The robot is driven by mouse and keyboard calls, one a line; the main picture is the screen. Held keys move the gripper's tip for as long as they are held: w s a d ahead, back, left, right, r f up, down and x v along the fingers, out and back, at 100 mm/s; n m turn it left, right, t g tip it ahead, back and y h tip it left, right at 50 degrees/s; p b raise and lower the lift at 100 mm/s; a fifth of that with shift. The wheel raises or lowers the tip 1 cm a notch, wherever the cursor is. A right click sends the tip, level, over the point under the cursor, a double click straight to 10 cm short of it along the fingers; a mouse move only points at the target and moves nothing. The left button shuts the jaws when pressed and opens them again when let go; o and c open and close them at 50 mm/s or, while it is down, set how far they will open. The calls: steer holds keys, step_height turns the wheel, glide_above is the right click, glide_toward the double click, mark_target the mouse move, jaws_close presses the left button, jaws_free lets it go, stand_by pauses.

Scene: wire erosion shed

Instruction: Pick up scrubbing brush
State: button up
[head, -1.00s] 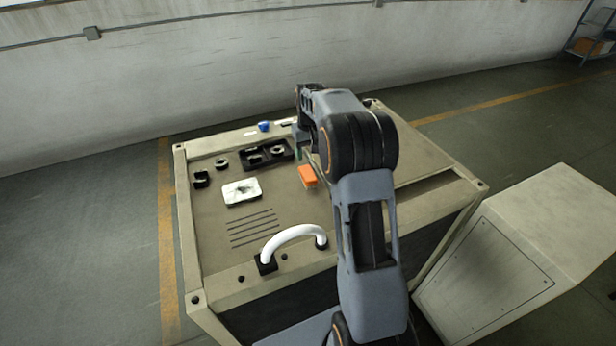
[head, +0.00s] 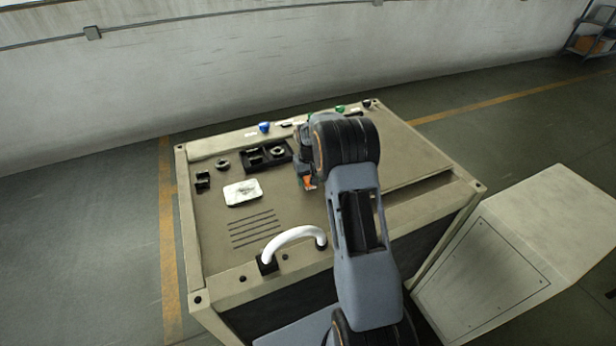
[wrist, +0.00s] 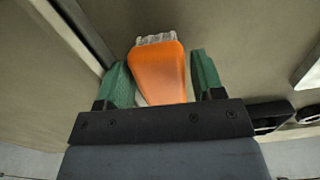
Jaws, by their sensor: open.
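The scrubbing brush (wrist: 158,74) has an orange body with pale, clear-looking bristles at its far end in the wrist view. It lies on the cabinet top (head: 214,241). My gripper (wrist: 160,78) has its two green fingers apart, one on each side of the orange body. A gap shows beside the brush on each side, so the jaws are not closed on it. In the head view only a small orange part of the brush (head: 309,184) shows below my gripper; my arm hides the rest.
A white handle (head: 292,234) rises at the front edge. A raised edge runs along the right side.

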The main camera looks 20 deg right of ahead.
steer(key=shift+f, duration=0.2)
steer(key=shift+c, duration=0.3)
steer(key=c, duration=0.6)
steer(key=shift+r, duration=0.2)
steer(key=shift+c, duration=0.2)
steer(key=shift+r+b, duration=0.35)
steer(key=shift+r, duration=0.25)
steer(key=w+a+r, duration=0.9)
steer(key=a+r, duration=0.1)
steer(key=r, duration=0.1)
steer(key=shift+w+a+r+b, duration=0.2)
steer(key=shift+r+b, duration=0.05)
steer(key=shift+b, duration=0.05)
